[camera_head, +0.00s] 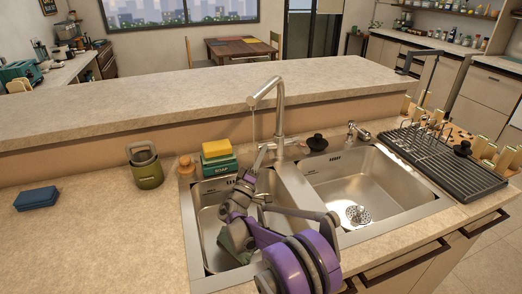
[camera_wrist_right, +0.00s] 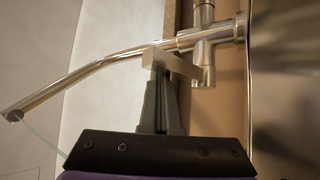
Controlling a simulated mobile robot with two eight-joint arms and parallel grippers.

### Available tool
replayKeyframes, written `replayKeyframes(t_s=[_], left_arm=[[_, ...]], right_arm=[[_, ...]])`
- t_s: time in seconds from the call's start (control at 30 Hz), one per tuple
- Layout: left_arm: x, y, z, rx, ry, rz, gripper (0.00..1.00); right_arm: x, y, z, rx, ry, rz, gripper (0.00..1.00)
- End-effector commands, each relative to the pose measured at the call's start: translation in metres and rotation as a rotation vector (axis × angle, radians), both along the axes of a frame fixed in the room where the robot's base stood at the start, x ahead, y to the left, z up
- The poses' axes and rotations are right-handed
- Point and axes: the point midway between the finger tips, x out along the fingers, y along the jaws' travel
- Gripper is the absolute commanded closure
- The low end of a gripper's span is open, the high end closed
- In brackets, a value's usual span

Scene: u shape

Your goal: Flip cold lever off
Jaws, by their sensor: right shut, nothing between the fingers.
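The steel faucet (camera_head: 280,112) stands behind the double sink, its spout reaching left over the left basin. A thin stream of water falls from the spout; it also shows at lower left in the right wrist view. My right gripper (camera_head: 262,152) is raised over the back of the left basin, beside the faucet's lower body. In the right wrist view its fingers (camera_wrist_right: 160,98) are shut and empty, with their tips at a flat metal lever (camera_wrist_right: 174,64) on the faucet body (camera_wrist_right: 205,45). Whether they touch is unclear. My left gripper is out of view.
Soap and sponges (camera_head: 217,157) and a green canister (camera_head: 146,166) stand left of the faucet. A black stopper (camera_head: 317,142) and soap dispenser (camera_head: 354,131) are right of it. A raised counter ledge (camera_head: 150,112) runs behind. The right basin (camera_head: 370,185) is mostly clear.

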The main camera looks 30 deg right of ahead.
Motion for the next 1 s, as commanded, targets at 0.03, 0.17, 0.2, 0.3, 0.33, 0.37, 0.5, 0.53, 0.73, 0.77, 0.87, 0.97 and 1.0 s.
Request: replayKeyframes(t_s=[0.03,0.17,0.2,0.3,0.33,0.37,0.5,0.53,0.73,0.77,0.87,0.97,1.0], left_arm=[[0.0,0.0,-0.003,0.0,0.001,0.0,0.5],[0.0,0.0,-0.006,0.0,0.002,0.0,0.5],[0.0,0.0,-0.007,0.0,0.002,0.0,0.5],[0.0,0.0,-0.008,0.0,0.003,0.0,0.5],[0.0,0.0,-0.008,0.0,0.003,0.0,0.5],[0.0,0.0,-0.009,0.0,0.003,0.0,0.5],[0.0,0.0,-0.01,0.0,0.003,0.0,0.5],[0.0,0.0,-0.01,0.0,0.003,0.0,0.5],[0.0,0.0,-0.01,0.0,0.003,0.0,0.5],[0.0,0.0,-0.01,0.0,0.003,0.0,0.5],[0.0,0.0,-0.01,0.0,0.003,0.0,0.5],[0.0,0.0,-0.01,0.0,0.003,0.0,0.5],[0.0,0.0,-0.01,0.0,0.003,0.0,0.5]], right_arm=[[-0.001,-0.001,-0.004,0.001,0.0,-0.002,1.0],[-0.003,-0.001,-0.009,0.001,0.0,-0.002,1.0],[-0.003,-0.001,-0.01,0.002,0.0,-0.002,1.0],[-0.004,0.0,-0.013,0.002,0.0,-0.002,1.0],[-0.004,0.0,-0.014,0.004,0.0,-0.002,1.0],[-0.004,0.0,-0.015,0.004,0.0,-0.002,1.0],[-0.005,0.0,-0.017,0.007,0.0,-0.002,1.0],[-0.005,0.0,-0.018,0.007,0.0,-0.002,1.0],[-0.005,0.0,-0.019,0.007,0.001,0.0,1.0],[-0.005,0.0,-0.019,0.007,0.0,0.0,1.0],[-0.004,0.0,-0.019,0.007,0.0,0.0,1.0],[-0.004,0.001,-0.019,0.007,0.002,0.0,1.0],[-0.004,0.001,-0.019,0.007,0.002,0.0,1.0]])
